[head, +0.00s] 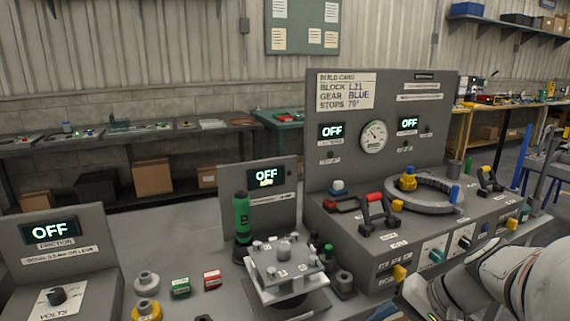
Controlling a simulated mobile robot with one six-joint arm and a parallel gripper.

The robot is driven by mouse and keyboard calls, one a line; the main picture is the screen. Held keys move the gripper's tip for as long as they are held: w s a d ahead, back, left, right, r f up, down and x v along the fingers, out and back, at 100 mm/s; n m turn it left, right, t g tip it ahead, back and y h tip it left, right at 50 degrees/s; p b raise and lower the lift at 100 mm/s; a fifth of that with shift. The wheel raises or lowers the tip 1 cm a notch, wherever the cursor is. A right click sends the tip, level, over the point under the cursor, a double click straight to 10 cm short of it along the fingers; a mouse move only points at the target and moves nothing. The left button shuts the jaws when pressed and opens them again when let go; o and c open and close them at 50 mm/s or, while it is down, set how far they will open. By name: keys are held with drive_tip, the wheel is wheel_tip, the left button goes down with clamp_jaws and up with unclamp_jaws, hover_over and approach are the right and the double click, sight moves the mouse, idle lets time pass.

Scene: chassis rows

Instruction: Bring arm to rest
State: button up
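My white and grey arm (515,279) reaches in from the lower right corner, low in front of the right console. Its links run left and down to a grey joint section that is cut off by the bottom edge, where a small green light shows. My gripper's fingers do not show, so whether it is open, shut or holding something is hidden.
The tall console (381,113) carries a build card, a gauge and OFF displays. Red and black handles (378,214) and a grey ring (433,200) stand near my arm. A square fixture (286,268), a green driver (241,217) and small blocks (180,288) stand left.

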drive_tip(key=s+a+r+n+h+p, duration=0.2)
drive_tip(key=r+n+h+p, duration=0.1)
drive_tip(key=r+p, duration=0.2)
drive_tip(key=s+a+r+n+h+p, duration=0.2)
drive_tip(key=r+n+h+p, duration=0.1)
drive_tip(key=r+p, duration=0.2)
drive_tip(key=shift+r+h+p, duration=0.35)
drive_tip(key=shift+h, duration=0.05)
drive_tip(key=shift+s+a, duration=0.1)
